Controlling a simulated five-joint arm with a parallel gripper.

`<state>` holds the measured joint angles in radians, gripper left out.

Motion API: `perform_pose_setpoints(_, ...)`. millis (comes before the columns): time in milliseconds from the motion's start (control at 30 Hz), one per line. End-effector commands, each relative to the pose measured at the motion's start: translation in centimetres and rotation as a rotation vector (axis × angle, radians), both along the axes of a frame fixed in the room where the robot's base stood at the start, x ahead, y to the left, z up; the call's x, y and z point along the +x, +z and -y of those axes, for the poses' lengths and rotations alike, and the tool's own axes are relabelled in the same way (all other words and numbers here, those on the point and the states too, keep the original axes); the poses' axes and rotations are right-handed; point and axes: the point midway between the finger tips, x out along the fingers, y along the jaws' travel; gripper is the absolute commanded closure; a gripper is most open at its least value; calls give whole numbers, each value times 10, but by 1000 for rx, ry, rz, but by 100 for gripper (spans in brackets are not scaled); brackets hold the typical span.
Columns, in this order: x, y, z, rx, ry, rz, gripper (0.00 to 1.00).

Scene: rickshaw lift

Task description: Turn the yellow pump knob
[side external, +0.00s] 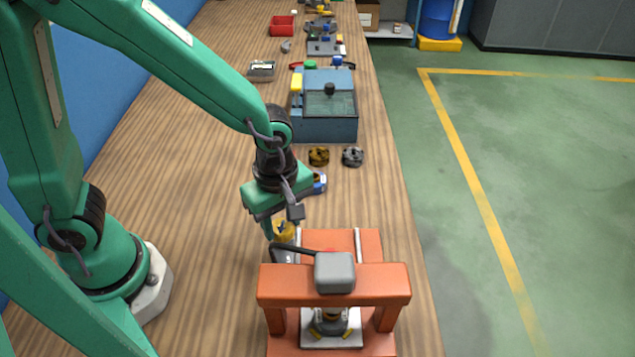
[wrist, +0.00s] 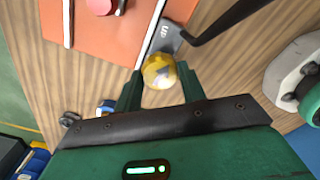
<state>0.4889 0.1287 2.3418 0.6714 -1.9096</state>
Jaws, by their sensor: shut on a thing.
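The yellow pump knob (side external: 284,231) sits at the back left corner of the orange press in the side view. It also shows as a round yellow knob (wrist: 159,71) in the wrist view, beside a grey plate marked "UP" (wrist: 165,37). My gripper (side external: 279,228) points down at the knob. In the wrist view my gripper's green fingers (wrist: 158,88) stand on either side of the knob and are shut on it. The finger contact is partly hidden in the side view.
The orange press (side external: 334,284) with a grey block on top stands close in front of my gripper. A black lever (side external: 292,249) runs beside the knob. Two knurled parts, one brass (side external: 318,156) and one grey (side external: 352,157), lie behind. A blue-grey box (side external: 325,128) stands farther back.

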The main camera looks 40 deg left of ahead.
Motion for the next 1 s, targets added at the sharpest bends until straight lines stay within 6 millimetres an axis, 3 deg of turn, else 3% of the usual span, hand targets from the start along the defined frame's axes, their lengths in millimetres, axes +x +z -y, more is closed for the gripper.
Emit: perform_pose_setpoints(1000,-1,1,0,0,-929,0,82)
